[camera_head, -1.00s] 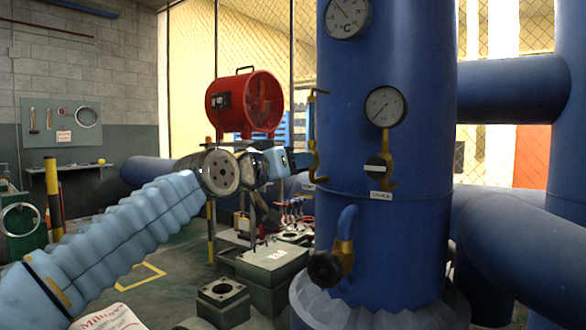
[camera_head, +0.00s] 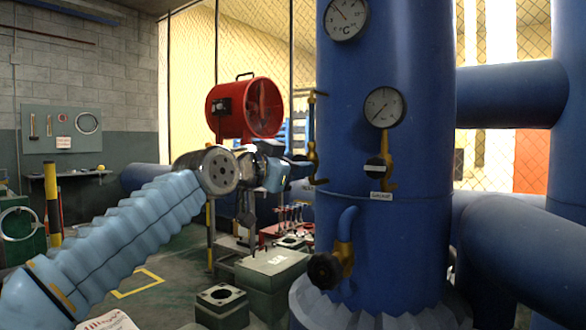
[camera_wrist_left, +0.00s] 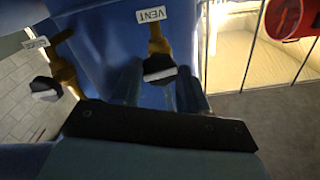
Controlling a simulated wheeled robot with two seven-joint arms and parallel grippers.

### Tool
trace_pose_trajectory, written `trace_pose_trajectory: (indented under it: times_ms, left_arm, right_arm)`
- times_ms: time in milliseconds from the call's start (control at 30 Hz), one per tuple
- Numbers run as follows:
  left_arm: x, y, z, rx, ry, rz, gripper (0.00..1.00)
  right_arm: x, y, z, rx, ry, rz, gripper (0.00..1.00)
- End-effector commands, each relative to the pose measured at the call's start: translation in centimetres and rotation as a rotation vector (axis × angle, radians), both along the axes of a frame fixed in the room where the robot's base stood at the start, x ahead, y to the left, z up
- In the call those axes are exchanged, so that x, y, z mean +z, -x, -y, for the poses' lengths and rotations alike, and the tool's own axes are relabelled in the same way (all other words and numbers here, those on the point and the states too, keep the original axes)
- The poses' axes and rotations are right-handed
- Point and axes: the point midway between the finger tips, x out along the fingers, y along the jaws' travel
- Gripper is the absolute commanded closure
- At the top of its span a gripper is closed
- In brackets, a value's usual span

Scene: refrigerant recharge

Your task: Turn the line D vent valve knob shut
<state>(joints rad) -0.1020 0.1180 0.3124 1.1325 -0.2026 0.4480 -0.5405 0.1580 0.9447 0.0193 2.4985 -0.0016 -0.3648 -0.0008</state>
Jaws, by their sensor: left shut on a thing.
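The line D vent valve shows in the left wrist view as a brass stem below a white VENT label (camera_wrist_left: 151,15). Its black knob (camera_wrist_left: 160,68) has a white band. In the head view the brass valve (camera_head: 313,150) stands on the left side of the blue tank, with its knob hidden by my gripper. My left gripper (camera_head: 302,168) reaches it from the left and is shut on the knob, its fingers on both sides of it in the wrist view. My right gripper is not in view.
A lower black handwheel (camera_head: 325,270) juts out below my gripper. A red fan (camera_head: 250,107) stands behind my wrist.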

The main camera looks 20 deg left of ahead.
Motion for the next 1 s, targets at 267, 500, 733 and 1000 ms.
trace_pose_trajectory:
  times_ms: [267,500,733,1000]
  left_arm:
    - [-0.1,0.0,0.1,-0.002,-0.046,0.014,0.37]
    - [-0.2,0.4,-0.1,0.000,-0.044,0.016,0.37]
    - [-0.3,3.2,-1.2,0.001,-0.043,0.018,0.37]
    - [-0.2,6.2,-2.3,0.001,-0.043,0.017,0.37]
  right_arm:
    - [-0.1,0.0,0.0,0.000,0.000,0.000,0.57]
    - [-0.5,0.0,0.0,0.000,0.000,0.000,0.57]
    - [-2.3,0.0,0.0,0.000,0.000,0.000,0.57]
    - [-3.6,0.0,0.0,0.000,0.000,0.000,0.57]
